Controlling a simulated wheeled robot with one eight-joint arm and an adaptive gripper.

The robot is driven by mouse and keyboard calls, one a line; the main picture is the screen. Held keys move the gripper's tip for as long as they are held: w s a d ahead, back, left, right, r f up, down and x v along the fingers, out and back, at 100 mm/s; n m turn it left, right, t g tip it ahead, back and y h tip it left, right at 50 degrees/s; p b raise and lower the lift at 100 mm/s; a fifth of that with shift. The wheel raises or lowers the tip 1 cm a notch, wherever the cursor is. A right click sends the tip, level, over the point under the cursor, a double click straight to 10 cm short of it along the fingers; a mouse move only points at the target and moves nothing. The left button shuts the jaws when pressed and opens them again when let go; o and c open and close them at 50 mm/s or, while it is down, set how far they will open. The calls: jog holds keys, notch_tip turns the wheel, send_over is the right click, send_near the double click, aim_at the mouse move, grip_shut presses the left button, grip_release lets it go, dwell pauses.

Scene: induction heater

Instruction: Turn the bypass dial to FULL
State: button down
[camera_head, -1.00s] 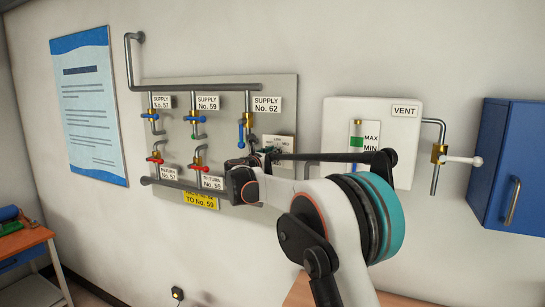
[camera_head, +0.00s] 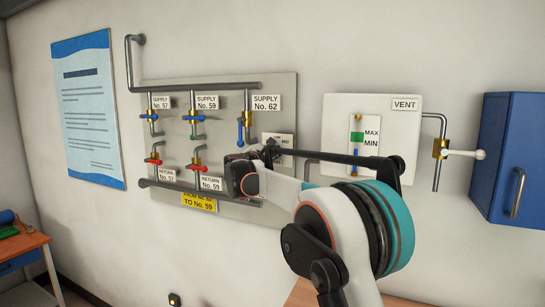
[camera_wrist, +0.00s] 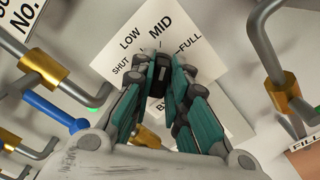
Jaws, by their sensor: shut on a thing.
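The bypass dial (camera_wrist: 157,88) is a small dark knob on a white plate (camera_wrist: 120,50) marked SHUT, LOW, MID and FULL, in the wrist view. My gripper (camera_wrist: 160,72) has its teal-padded fingers closed around the knob, one on each side. The fingers hide most of the knob, and I cannot tell which mark it points to. In the head view the plate (camera_head: 287,139) is mostly hidden behind my gripper (camera_head: 268,153), at the lower right of the pipe panel.
The supply No. 62 valve with a blue handle (camera_head: 240,132) is just left of my gripper. A brass-fitted pipe (camera_wrist: 283,92) stands right of the plate in the wrist view. The vent gauge panel (camera_head: 395,120) and a blue cabinet (camera_head: 507,160) are farther right.

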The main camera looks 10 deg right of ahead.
jog(key=m, duration=0.3)
jog(key=m+b, duration=0.1)
jog(key=m, duration=0.2)
jog(key=shift+f+m, duration=0.2)
jog(key=shift+m, duration=0.1)
jog(key=shift+b, duration=0.3)
jog(key=c, duration=1.6)
grip_release()
jog(key=shift+o, duration=0.2)
jog(key=v, duration=1.2)
